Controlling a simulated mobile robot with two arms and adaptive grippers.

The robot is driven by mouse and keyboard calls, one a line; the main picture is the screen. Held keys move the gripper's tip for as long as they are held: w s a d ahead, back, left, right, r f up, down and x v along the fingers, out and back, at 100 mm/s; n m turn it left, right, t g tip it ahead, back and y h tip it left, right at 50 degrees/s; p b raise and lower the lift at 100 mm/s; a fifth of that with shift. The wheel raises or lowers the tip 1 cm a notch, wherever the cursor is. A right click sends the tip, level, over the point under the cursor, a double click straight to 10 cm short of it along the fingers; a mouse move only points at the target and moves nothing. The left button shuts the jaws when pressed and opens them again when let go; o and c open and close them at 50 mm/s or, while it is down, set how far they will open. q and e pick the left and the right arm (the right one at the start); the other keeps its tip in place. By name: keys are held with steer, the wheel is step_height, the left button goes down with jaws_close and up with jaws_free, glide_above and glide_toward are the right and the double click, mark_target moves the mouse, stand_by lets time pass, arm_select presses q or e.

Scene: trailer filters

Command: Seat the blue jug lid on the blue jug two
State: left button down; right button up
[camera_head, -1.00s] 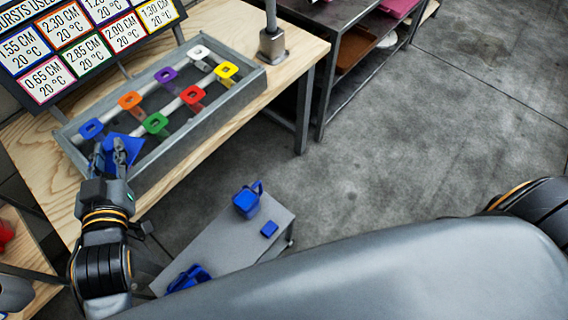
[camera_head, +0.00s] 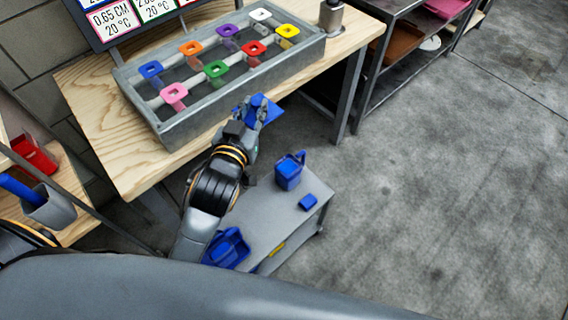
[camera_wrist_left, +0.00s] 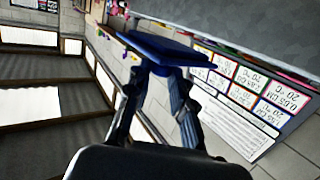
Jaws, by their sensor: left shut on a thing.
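My left gripper (camera_head: 250,112) is shut on a flat, square blue piece (camera_head: 265,108), which looks like the blue jug lid. It holds the piece in the air by the workbench's front edge, apart from the jugs. In the left wrist view the blue piece (camera_wrist_left: 165,48) lies across the fingertips (camera_wrist_left: 163,75). A blue jug (camera_head: 289,172) with a handle stands upright on the low grey cart (camera_head: 262,215). A second blue vessel (camera_head: 228,248) is at the cart's near end, partly behind my arm. I cannot tell which is jug two. My right gripper is out of view.
A small blue block (camera_head: 308,202) lies on the cart near the upright jug. A grey tray (camera_head: 190,128) with several coloured square-topped pieces stands on the wooden workbench (camera_head: 95,125). A red container (camera_head: 35,155) is at the left. The floor right of the cart is clear.

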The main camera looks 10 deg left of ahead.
arm_select(q)
steer(key=w+d+f+b, duration=0.1)
steer(key=w+f+b, duration=0.2)
steer(key=f+b, duration=0.5)
steer(key=w+d+f+b, duration=0.2)
steer(key=f+b, duration=0.6)
steer(key=f, duration=0.4)
steer(key=w+d+f+b, duration=0.2)
steer(key=w+f+b, duration=0.1)
steer(key=f+b, duration=0.6)
steer(key=shift+w+d+f, duration=0.25)
steer(key=shift+w+f, duration=0.15)
steer(key=shift+f, duration=0.6)
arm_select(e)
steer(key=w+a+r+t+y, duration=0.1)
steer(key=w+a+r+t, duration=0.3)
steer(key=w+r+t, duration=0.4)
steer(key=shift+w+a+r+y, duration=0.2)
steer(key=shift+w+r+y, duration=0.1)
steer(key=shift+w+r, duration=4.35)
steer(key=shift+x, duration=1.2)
arm_select(q)
steer(key=shift+f, duration=0.25)
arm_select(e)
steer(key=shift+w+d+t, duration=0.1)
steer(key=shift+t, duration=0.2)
